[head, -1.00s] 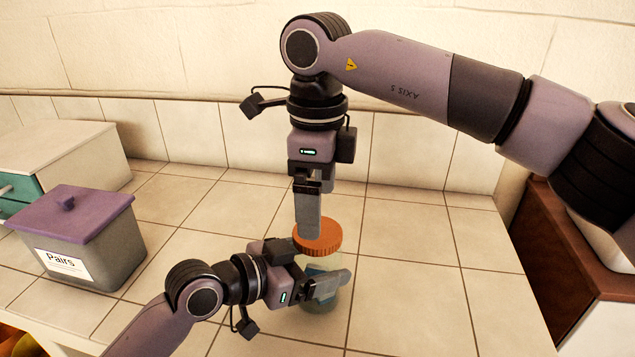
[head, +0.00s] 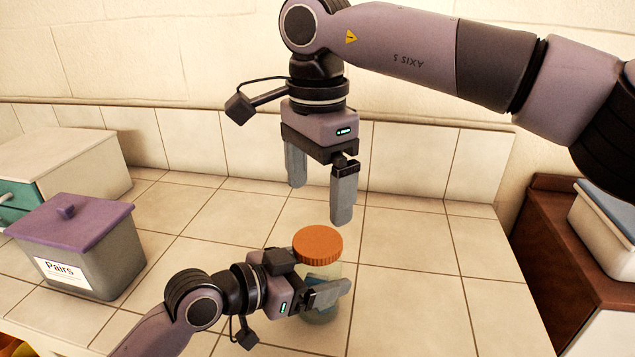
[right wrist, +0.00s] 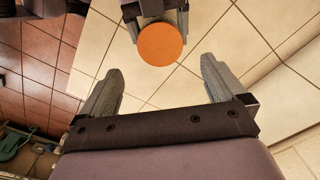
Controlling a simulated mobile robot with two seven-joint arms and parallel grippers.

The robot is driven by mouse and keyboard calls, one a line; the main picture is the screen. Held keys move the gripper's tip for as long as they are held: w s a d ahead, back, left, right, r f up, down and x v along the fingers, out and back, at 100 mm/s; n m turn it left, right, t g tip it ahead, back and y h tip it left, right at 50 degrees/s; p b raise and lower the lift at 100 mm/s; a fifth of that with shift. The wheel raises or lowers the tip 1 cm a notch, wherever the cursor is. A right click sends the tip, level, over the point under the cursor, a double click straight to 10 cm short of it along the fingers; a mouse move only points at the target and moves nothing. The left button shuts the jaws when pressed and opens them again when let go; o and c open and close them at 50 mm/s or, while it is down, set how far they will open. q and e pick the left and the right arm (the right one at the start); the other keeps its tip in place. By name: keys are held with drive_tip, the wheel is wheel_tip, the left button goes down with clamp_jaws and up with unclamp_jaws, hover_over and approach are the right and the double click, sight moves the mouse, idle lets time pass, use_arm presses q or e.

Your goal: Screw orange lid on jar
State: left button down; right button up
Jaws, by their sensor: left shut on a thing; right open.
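The orange lid (head: 318,243) sits level on top of the clear jar (head: 322,316), which stands upright on the tiled counter with something blue showing through it. Whether the lid is fully tightened cannot be told. My left gripper (head: 325,293) is shut on the jar's side below the lid and hides part of it. My right gripper (head: 318,200) is open and empty, above and behind the lid, pointing down and apart from it. In the right wrist view the lid (right wrist: 160,45) lies beyond the open fingers (right wrist: 160,88), seen from above.
A grey bin with a purple lid (head: 68,218) and a "Pairs" label stands at left. Behind it is a white box with a teal drawer (head: 20,203). A brown cabinet (head: 550,240) stands at right. The counter tiles right of the jar (head: 410,290) are clear.

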sight(318, 240)
drive_tip(key=shift+f, duration=4.05)
drive_tip(key=c, duration=1.1)
drive_tip(key=m, duration=0.9)
drive_tip(key=shift+m, duration=0.4)
